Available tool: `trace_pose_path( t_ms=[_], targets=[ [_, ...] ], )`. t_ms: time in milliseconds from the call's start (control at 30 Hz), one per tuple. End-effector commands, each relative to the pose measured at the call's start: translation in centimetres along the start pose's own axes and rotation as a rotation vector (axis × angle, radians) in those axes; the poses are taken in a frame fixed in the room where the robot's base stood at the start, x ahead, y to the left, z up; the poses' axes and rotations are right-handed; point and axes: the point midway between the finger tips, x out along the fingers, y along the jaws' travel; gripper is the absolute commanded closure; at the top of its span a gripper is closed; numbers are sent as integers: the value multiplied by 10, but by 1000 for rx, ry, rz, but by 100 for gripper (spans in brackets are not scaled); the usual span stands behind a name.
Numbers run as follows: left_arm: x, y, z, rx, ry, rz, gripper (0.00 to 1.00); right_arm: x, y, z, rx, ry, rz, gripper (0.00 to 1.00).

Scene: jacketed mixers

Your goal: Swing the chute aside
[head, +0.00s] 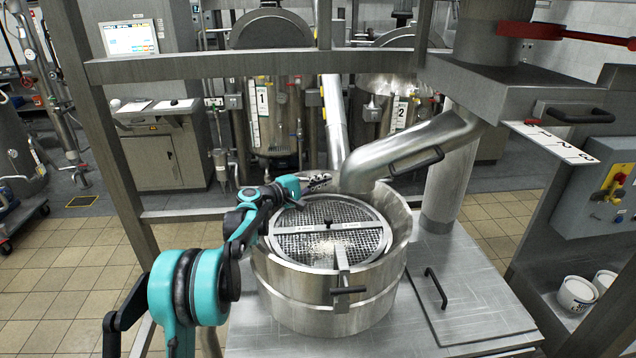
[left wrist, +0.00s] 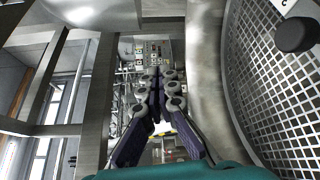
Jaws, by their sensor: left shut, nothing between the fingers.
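The chute (head: 415,150) is a bent, shiny metal pipe with a black handle (head: 416,162) on its side. It comes down from the upper right, and its lower end (head: 357,180) hangs over the back of a round sieve drum (head: 335,300). My left gripper (head: 333,181) is shut and empty beside the chute's lower end, above the drum's back left rim. I cannot tell whether it touches the chute. The left wrist view shows its fingers (left wrist: 157,75) closed together, with the drum's mesh (left wrist: 265,90) at right. My right gripper is not in view.
A metal frame post (head: 90,110) stands at left. A numbered plate (head: 553,143) and a red lever (head: 560,32) are at upper right. Two tanks stand behind.

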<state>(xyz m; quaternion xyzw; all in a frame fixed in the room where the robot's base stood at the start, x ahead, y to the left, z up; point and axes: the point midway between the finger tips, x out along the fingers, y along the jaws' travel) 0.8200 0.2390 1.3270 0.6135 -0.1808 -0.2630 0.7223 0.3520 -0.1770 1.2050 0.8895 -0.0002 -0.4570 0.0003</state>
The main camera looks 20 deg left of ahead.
Motion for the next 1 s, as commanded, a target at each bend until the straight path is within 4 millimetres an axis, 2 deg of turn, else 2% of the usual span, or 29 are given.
trace_pose_path(
  t_ms=[100,233,333,500,1000],
  targets=[
    [29,0,2,0,-4,-1,100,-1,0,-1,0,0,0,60],
    [51,0,3,0,-2,-1,100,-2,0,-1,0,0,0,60],
    [41,0,20,1,0,-1,100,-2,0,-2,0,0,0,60],
    [36,0,34,1,0,-1,100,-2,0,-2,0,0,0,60],
    [33,0,39,1,3,0,100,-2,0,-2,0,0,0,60]
  ],
)
